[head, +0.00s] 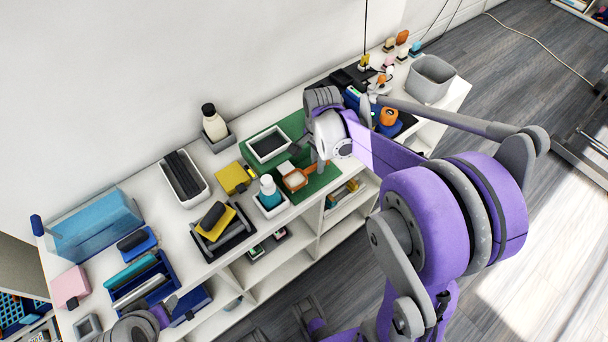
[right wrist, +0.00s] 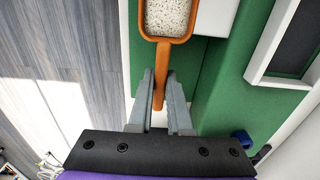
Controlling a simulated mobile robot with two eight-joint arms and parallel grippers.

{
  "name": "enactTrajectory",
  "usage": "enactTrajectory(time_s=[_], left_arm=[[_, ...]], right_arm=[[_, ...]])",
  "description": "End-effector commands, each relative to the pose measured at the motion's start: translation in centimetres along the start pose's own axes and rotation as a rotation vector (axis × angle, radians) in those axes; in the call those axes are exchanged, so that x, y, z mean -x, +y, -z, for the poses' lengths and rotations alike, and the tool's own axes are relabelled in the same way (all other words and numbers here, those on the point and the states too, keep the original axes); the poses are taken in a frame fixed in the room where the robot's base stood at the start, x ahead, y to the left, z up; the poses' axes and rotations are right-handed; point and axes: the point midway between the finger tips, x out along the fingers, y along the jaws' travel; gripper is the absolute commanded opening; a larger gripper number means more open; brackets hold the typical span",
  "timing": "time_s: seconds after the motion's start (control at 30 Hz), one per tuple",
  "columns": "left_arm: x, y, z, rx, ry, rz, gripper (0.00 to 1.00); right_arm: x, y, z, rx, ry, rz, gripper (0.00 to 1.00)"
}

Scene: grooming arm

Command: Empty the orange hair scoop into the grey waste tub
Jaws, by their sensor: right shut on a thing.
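The orange hair scoop (head: 292,179) is over the green mat near the table's front edge; I cannot tell if it touches the mat. It also shows in the right wrist view (right wrist: 166,39), its bowl holding pale speckled fill. My right gripper (head: 317,166) is shut on the scoop's handle, with a finger on each side of it in the right wrist view (right wrist: 161,88). The grey waste tub (head: 431,80) stands upright at the table's far right end. Part of my left arm shows at the bottom left; its gripper (head: 166,306) is only partly seen and its jaws are unclear.
The green mat (head: 321,182) also bears a white-rimmed tray (head: 268,144). A teal bottle (head: 269,188) in a white holder stands left of the scoop. An orange-and-blue item (head: 388,119) and dark mats lie between scoop and tub. Several trays fill the table's left.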

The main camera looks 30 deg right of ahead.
Motion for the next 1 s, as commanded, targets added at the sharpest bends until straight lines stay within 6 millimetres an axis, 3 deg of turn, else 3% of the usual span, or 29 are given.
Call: enactTrajectory(time_s=[1.0], left_arm=[[2.3,0.0,1.6,0.0,0.01,0.0,0.62]], right_arm=[[3.8,0.0,0.0,0.0,0.0,0.0,0.0]])
